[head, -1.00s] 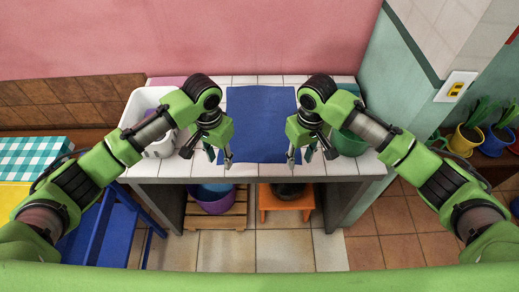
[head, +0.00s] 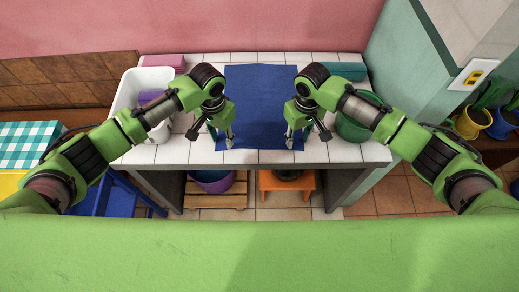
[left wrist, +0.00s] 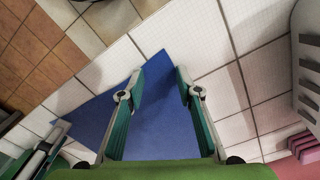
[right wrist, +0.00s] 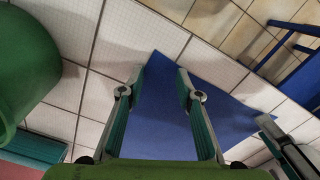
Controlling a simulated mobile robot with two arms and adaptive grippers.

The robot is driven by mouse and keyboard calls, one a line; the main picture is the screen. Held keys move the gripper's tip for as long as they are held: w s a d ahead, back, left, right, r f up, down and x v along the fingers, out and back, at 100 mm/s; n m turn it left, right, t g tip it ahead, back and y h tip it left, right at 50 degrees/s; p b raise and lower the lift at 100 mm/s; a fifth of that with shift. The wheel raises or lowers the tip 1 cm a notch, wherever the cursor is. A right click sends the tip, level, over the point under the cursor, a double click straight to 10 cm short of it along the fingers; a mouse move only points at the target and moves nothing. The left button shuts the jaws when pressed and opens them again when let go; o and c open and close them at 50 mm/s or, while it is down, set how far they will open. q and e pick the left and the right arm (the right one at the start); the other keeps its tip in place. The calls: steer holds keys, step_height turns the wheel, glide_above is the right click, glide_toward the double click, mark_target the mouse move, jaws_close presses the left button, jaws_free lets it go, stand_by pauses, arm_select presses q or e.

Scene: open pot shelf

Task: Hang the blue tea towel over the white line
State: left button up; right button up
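The blue tea towel (head: 261,105) lies flat and spread out on the white tiled worktop, its near edge close to the worktop's front. My left gripper (head: 222,141) is at the towel's near left corner, and my right gripper (head: 297,140) is at its near right corner. In the left wrist view the fingers (left wrist: 158,73) are apart on either side of a towel corner (left wrist: 152,120). In the right wrist view the fingers (right wrist: 160,74) are likewise apart around the other corner (right wrist: 155,120). I cannot tell whether the fingertips touch the cloth. No white line shows.
A white basket (head: 128,93) stands left on the worktop (head: 180,150), a green bowl (head: 350,128) right, and a rolled teal cloth (head: 345,70) behind it. Below are a purple tub (head: 213,186) and an orange stool (head: 289,184). A blue chair (head: 122,198) stands at front left.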

arm_select(q)
steer(key=shift+f, duration=0.2)
arm_select(e)
steer(key=shift+f, duration=0.2)
arm_select(q)
steer(key=shift+s, duration=0.1)
arm_select(e)
steer(key=shift+s, duration=0.1)
arm_select(q)
steer(key=shift+f, duration=0.15)
arm_select(e)
steer(key=shift+f, duration=0.15)
arm_select(q)
steer(key=c, duration=0.3)
arm_select(e)
steer(key=c, duration=0.3)
arm_select(q)
steer(key=shift+f, duration=0.1)
jaws_close()
arm_select(e)
steer(key=shift+f, duration=0.1)
jaws_close()
steer(key=shift+s+d+f, duration=0.1)
